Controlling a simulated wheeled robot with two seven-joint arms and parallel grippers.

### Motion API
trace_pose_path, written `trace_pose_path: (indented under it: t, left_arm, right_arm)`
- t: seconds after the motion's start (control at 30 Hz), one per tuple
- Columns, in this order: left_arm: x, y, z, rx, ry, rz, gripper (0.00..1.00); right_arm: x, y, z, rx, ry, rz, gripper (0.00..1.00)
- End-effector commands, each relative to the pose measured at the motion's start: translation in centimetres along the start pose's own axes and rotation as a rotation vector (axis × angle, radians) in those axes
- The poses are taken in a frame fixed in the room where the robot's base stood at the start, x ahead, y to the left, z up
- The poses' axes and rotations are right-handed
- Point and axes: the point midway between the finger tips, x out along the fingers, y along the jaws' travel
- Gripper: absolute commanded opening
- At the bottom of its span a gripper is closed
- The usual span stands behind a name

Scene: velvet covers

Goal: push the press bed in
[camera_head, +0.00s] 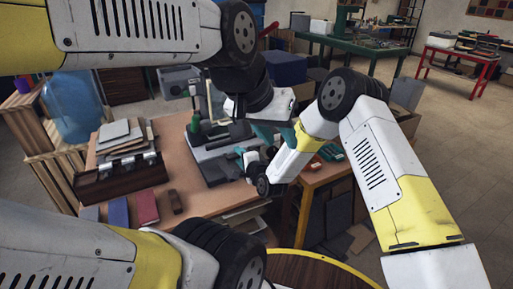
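The press (207,133) stands on the brown worktable, with a pale upright frame and a green post or handle (195,124). Its dark grey flat bed (214,172) appears to reach toward the front of the table. My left gripper (268,132), teal at the fingers, is right of the press, below the arm from the upper left. My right gripper (242,155), also teal, is close to the right side of the bed. I cannot tell whether either touches the bed. The fingers are small and partly hidden by my arms, so their opening is unclear.
On the worktable (178,190) are grey and pale boards (120,133), a dark wooden rack (120,178), and blue and red books (146,207). A blue water bottle (75,105) stands left. A yellow-legged table (325,175) stands right. Open floor lies far right.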

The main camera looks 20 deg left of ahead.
Motion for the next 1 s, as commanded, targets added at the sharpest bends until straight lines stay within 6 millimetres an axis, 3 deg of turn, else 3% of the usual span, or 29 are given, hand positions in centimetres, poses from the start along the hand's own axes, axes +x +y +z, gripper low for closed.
trace_pose_path:
  t: [0.1, 0.3, 1.0]
  left_arm:
    - [0.00, 0.00, 0.00, 0.000, 0.000, 0.000, 0.36]
    - [0.00, 0.00, 0.00, 0.000, 0.000, 0.000, 0.36]
    - [0.00, 0.00, 0.00, 0.000, 0.000, 0.000, 0.36]
  right_arm:
    - [-0.02, 0.00, 0.00, 0.000, 0.000, 0.000, 0.34]
    - [-0.03, -0.02, 0.01, 0.000, 0.000, 0.000, 0.00]
    - [-0.05, 0.02, 0.03, -0.001, -0.001, 0.001, 0.00]
